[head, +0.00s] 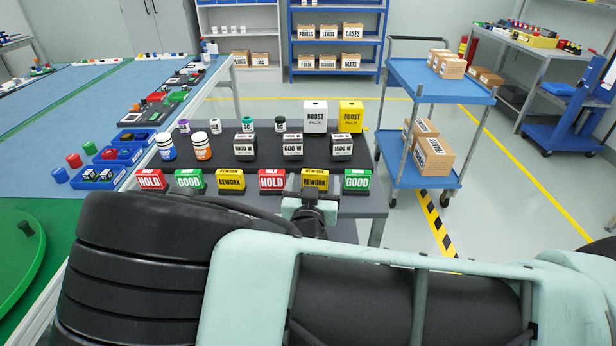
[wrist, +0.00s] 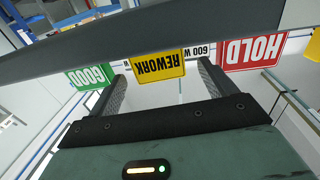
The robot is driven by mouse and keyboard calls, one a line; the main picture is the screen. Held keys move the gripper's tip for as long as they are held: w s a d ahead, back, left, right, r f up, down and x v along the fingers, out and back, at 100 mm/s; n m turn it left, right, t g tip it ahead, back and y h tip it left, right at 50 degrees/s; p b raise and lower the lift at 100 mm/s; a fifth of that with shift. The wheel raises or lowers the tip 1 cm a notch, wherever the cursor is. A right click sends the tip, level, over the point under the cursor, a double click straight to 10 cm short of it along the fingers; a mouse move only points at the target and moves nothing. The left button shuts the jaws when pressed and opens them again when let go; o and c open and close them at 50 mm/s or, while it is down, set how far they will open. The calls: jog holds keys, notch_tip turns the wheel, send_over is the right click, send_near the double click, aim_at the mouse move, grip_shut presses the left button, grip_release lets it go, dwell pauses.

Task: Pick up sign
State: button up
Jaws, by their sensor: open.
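A row of signs stands along the front of the dark table: a red HOLD sign (head: 150,180), a green GOOD sign (head: 189,180), a yellow REWORK sign (head: 231,181), a second HOLD sign (head: 272,181), a second REWORK sign (head: 315,179) and a second GOOD sign (head: 357,181). My gripper (head: 311,203) is just in front of the second REWORK sign. In the wrist view my gripper (wrist: 162,75) is open, and that REWORK sign (wrist: 158,66) appears upside down between its fingers. GOOD (wrist: 90,77) and HOLD (wrist: 252,51) signs flank it. Contact cannot be told.
Behind the signs stand labelled blocks (head: 292,147), two pill-like bottles (head: 201,146) and white and yellow BOOST PACK boxes (head: 315,116). A blue cart (head: 440,78) with cartons is to the right. Blue trays (head: 118,155) are at left. Bare table lies in front of the signs.

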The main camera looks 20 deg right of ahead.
aim_at(314, 179)
jog(key=p+x, duration=0.1)
jog(key=x, duration=0.4)
jog(key=shift+p, duration=0.3)
jog(key=c, duration=1.1)
jog(key=shift+b, duration=0.35)
